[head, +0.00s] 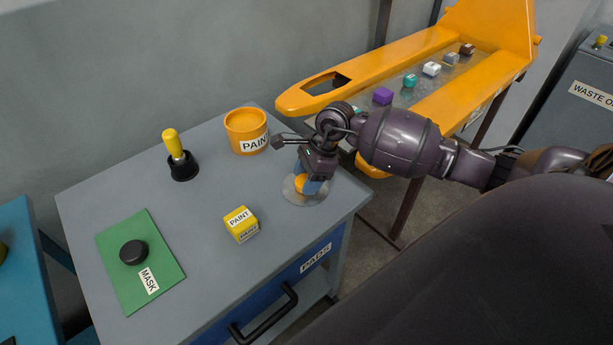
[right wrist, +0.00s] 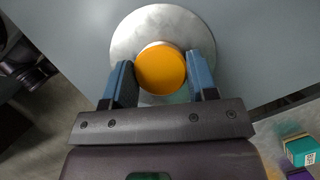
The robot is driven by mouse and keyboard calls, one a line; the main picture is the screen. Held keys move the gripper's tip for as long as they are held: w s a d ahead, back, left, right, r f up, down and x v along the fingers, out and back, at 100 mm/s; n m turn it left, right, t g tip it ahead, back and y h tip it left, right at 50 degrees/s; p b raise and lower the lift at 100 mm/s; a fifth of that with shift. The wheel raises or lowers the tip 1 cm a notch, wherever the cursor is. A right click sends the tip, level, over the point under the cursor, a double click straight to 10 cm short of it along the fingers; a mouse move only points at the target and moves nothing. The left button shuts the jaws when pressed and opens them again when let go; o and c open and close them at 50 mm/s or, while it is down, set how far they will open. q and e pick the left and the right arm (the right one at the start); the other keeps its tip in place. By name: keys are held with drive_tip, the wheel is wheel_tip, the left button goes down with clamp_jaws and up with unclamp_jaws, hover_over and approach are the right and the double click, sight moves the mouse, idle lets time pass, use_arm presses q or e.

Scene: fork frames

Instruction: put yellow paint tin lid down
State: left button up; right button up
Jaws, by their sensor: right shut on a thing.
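The paint tin lid is a round grey disc (head: 305,200) with an orange-yellow knob (right wrist: 160,70). It lies flat at the right corner of the grey cabinet top; I cannot tell whether it touches the surface or hovers just above it. My right gripper (head: 303,183) comes down over it, its blue fingers shut on the knob from both sides. The orange open tin (head: 246,131) labelled PAINT stands behind and to the left of the lid, apart from it. My left gripper is in neither view.
On the cabinet top (head: 205,205) are a yellow-handled black tool (head: 177,157), a yellow PAINT block (head: 241,224) and a green MASK board (head: 150,278) with a black knob. An orange pallet truck (head: 330,93) with several small blocks stands behind. The cabinet's right edge is close to the lid.

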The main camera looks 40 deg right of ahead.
drive_tip(key=o, duration=0.9)
drive_tip(key=shift+r, duration=0.1)
drive_tip(key=p+v, duration=0.1)
drive_tip(key=v, duration=1.1)
drive_tip(key=shift+a+r, duration=0.1)
